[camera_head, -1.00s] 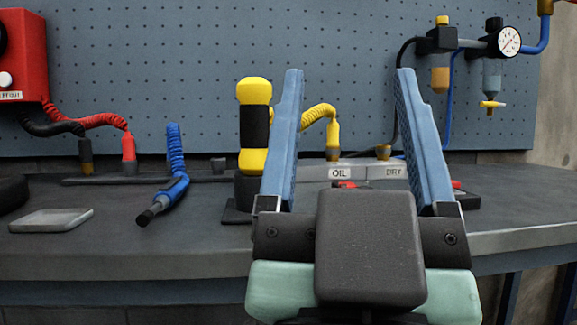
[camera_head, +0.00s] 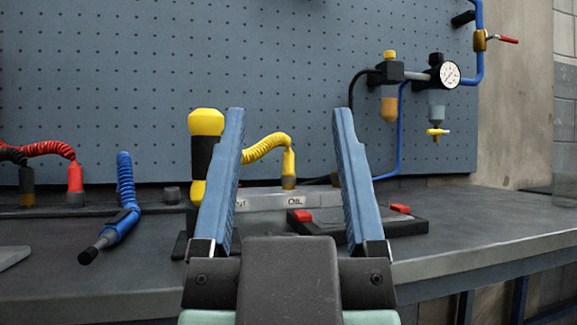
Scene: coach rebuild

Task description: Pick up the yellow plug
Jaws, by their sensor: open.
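The yellow plug (camera_head: 289,164) stands upright at the back of the bench, at the end of a coiled yellow cable (camera_head: 264,146). Its dark lower end sits at the grey labelled strip (camera_head: 268,201). The cable leads left to a yellow and black upright device (camera_head: 205,141), partly hidden by my left finger. My gripper (camera_head: 288,118) is open and empty, its two blue fingers pointing up and forward. In the picture the plug shows between the fingers, farther back; nothing is between them in contact.
A dark case with red latches (camera_head: 392,226) lies on the bench behind my right finger. A blue coiled hose with a black tip (camera_head: 119,225) lies at left. Red (camera_head: 75,180) and black plugs stand farther left. A gauge assembly (camera_head: 437,79) hangs at right. The bench's right side is clear.

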